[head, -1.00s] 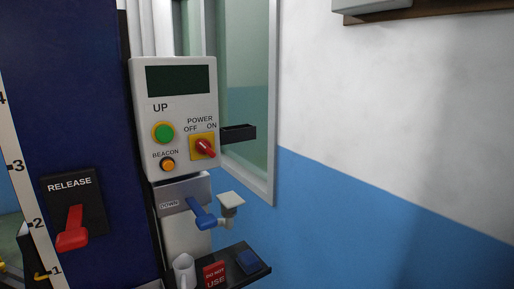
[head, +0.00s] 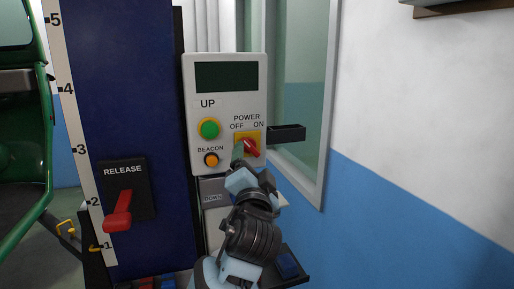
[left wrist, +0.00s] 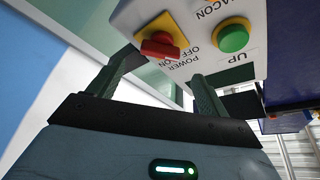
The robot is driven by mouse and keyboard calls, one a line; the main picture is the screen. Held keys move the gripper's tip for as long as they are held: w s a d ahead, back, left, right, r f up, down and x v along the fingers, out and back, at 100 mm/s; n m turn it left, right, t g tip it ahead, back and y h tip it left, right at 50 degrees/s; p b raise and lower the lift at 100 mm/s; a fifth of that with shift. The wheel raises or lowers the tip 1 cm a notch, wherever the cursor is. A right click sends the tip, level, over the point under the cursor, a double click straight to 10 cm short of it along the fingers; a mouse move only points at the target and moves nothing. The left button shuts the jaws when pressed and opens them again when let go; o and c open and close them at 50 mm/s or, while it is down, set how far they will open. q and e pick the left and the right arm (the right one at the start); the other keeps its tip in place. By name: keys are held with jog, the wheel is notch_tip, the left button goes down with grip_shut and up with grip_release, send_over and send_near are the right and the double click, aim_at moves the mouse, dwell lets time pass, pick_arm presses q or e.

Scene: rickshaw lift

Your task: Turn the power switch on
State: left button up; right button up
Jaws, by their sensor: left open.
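The power switch is a red rotary knob (head: 251,149) on a yellow plate, on the white control box (head: 226,120), with OFF printed above left and ON above right. The knob's handle slants down to the right in the head view. My left gripper (head: 242,160) is just in front of the switch, overlapping the plate's lower left. In the left wrist view, my left gripper (left wrist: 164,66) is open and empty, its fingers spread. The red knob (left wrist: 160,46) shows beyond the fingertips, roughly between them. I cannot tell whether anything touches. My right gripper is not in view.
The green UP button (head: 209,128) and orange BEACON button (head: 211,160) are left of the switch. A dark bracket (head: 287,134) juts out at the right. The red RELEASE lever (head: 118,211) is on the blue column (head: 118,80). A dark shelf (head: 290,281) sits below.

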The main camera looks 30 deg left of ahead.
aim_at(253, 148)
pick_arm(q)
jog(key=shift+x, duration=3.55)
jog(key=shift+d, duration=0.1)
jog(key=c, duration=1)
